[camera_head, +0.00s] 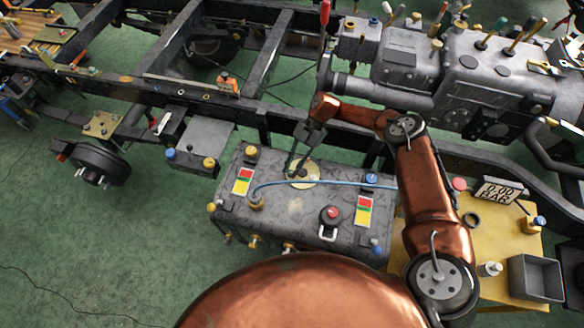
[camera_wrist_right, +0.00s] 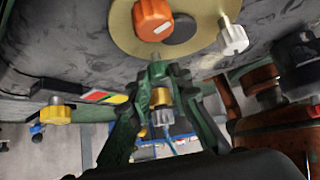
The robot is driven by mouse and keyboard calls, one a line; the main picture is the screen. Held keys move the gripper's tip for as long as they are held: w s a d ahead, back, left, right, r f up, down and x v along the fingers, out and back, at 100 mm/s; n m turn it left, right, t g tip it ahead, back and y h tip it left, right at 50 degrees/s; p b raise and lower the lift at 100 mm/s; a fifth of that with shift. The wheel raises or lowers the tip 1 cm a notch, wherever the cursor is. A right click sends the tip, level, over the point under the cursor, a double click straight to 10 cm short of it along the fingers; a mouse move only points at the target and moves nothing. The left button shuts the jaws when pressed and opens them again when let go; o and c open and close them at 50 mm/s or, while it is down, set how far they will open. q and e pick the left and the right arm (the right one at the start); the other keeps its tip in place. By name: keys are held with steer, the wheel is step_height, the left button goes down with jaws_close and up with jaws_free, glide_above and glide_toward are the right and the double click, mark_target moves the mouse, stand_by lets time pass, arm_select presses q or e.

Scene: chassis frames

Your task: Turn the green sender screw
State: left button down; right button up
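The fuel tank (camera_head: 300,212) is a dark grey ribbed box with a round yellow sender plate (camera_head: 306,174) on top. My right gripper (camera_head: 296,172) reaches down at this plate. In the right wrist view the plate (camera_wrist_right: 122,22) carries an orange knob (camera_wrist_right: 153,18) and a whitish knob (camera_wrist_right: 232,37). My right gripper's dark green fingers (camera_wrist_right: 156,72) come close together at the plate's near edge, by a short grey shank. I cannot clearly separate a green screw head from the fingertips, nor tell whether they grip it. My left gripper is out of view.
A blue hose (camera_head: 300,184) crosses the tank top beside my gripper. A red-topped cap (camera_head: 330,214) sits near the front. A chassis rail (camera_head: 300,113) runs behind. A yellow table (camera_head: 500,235) with a grey bin (camera_head: 535,278) stands to the right.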

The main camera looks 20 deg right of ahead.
steer(key=o, duration=0.5)
steer(key=v, duration=1.2)
